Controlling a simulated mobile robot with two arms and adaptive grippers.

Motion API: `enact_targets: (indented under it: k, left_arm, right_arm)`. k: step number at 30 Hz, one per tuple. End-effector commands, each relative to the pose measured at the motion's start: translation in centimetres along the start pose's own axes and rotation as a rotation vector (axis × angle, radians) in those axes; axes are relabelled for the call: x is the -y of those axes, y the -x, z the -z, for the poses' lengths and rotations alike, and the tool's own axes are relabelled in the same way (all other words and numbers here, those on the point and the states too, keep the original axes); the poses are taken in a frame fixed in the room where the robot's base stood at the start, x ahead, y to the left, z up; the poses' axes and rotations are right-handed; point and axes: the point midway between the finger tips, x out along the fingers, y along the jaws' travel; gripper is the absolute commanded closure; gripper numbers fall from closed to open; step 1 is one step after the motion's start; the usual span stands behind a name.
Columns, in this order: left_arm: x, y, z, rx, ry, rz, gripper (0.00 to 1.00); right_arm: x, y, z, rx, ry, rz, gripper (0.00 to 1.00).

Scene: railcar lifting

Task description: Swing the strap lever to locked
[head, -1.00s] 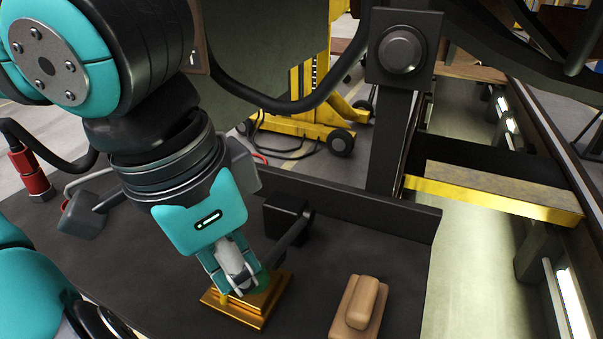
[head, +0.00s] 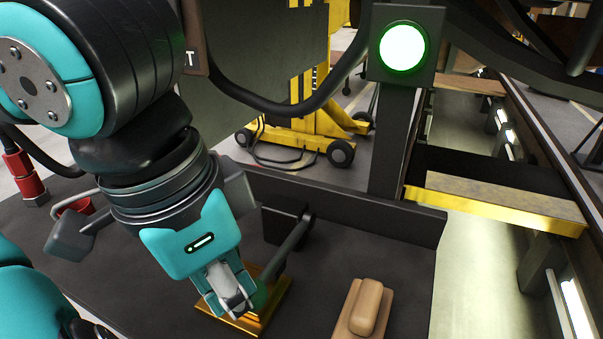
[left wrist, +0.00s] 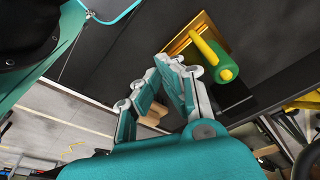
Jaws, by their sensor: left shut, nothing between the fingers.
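The strap lever (head: 293,244) is a dark arm that runs from a black block (head: 284,222) down to a gold plate (head: 275,299) on the dark deck. In the left wrist view, a yellow bar with a green end (left wrist: 225,69) lies over the gold plate (left wrist: 177,44). My left gripper (head: 238,306) is shut and empty, just left of the lever's end. In the left wrist view, its fingertips (left wrist: 172,63) are beside the green end, seemingly apart from it. My right gripper is not in view.
A round lamp (head: 403,46) on a dark post glows green. A tan wooden block (head: 362,307) lies on the deck right of the plate. A low wall (head: 370,213) edges the deck. A yellow-edged beam (head: 500,204) and a yellow wheeled jack (head: 315,130) stand beyond.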

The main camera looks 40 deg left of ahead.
Motion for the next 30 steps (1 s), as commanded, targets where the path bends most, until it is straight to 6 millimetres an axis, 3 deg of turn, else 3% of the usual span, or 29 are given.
enact_targets:
  k: [5,10,19,30]
  left_arm:
    - [-0.1,-1.0,-0.3,0.0,0.0,0.0,1.0]
    - [-0.1,-0.3,-0.2,0.0,0.0,0.0,1.0]
    - [-0.1,2.4,0.3,0.0,0.0,0.0,1.0]
    - [-0.1,5.7,1.0,0.0,0.0,-0.001,1.0]
  right_arm:
    - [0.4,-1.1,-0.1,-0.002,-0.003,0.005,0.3]
    - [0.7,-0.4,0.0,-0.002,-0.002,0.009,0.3]
    - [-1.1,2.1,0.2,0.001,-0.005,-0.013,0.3]
    - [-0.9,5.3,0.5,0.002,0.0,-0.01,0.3]
